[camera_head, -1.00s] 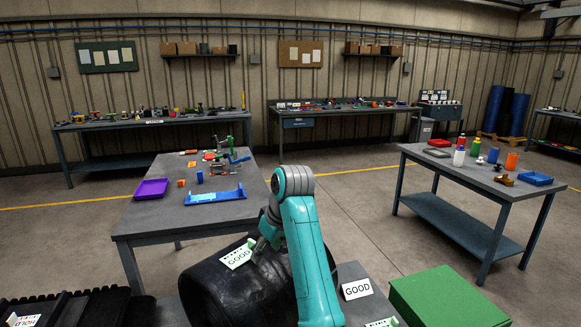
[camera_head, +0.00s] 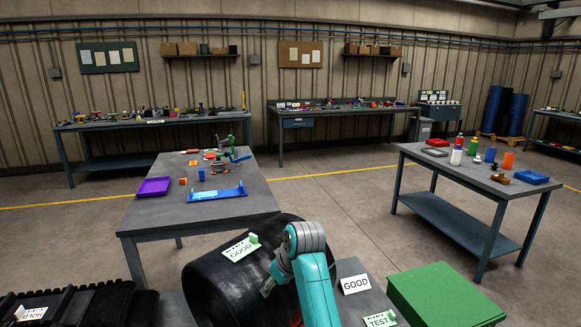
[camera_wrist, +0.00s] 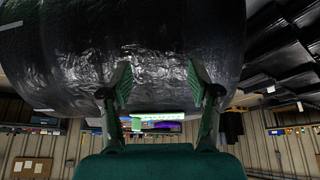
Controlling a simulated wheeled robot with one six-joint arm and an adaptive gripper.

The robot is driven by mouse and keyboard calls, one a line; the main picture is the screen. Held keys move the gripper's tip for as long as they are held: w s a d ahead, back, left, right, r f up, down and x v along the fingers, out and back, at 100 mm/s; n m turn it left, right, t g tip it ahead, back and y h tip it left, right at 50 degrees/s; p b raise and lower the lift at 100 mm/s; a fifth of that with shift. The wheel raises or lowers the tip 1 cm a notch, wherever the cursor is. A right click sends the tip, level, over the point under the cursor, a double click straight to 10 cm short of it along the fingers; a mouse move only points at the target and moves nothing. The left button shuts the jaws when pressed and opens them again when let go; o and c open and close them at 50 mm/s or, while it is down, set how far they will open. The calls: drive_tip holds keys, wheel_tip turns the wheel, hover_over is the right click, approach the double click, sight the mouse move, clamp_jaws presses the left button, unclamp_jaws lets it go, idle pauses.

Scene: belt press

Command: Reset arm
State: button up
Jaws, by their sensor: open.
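A white GOOD tag with a green block (camera_head: 241,248) lies on top of the large black wrapped roll (camera_head: 222,285), near its back. My gripper (camera_head: 267,290) is in front of the roll's top surface, to the right of and lower in the picture than the tag, apart from it. In the wrist view its two fingers (camera_wrist: 160,82) are spread with nothing between them. The black roll (camera_wrist: 110,45) fills the upper part of that view. A pale strip with a green end (camera_wrist: 160,115), which looks like the tag edge-on, shows beyond the fingers.
A GOOD card (camera_head: 356,284) and a TEST card (camera_head: 381,319) lie right of the roll. A green box (camera_head: 440,296) stands at the right. A black ribbed piece with a HOLD card (camera_head: 31,313) is at the left. A grey table (camera_head: 150,219) stands behind the roll.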

drive_tip(key=s+d+f+m+t, duration=0.1)
drive_tip(key=s+d+f, duration=0.35)
drive_tip(key=f, duration=0.55)
drive_tip(key=s+d+f+m+t, duration=0.25)
drive_tip(key=s+f, duration=0.25)
drive_tip(key=f, duration=0.4)
drive_tip(key=s+d+f+m+t+h, duration=0.1)
drive_tip(key=s+d+f, duration=0.35)
drive_tip(key=s, duration=0.35)
drive_tip(key=s+d+f+m+t, duration=0.1)
drive_tip(key=s+d+f, duration=0.3)
drive_tip(key=s, duration=0.5)
drive_tip(key=s+d+t+h, duration=0.1)
drive_tip(key=s+d, duration=0.2)
drive_tip(key=s, duration=0.8)
drive_tip(key=s+d+r+m+t, duration=0.1)
drive_tip(key=s+d+r+t, duration=0.1)
drive_tip(key=s+r, duration=0.7)
drive_tip(key=s+d+r+m+t+h, duration=0.1)
drive_tip(key=s+r+m+t, duration=0.1)
drive_tip(key=s+r, duration=0.8)
drive_tip(key=s, duration=0.3)
drive_tip(key=shift+s+d+r+h, duration=0.25)
drive_tip(key=shift+d+h, duration=0.05)
drive_tip(key=shift+d, duration=0.1)
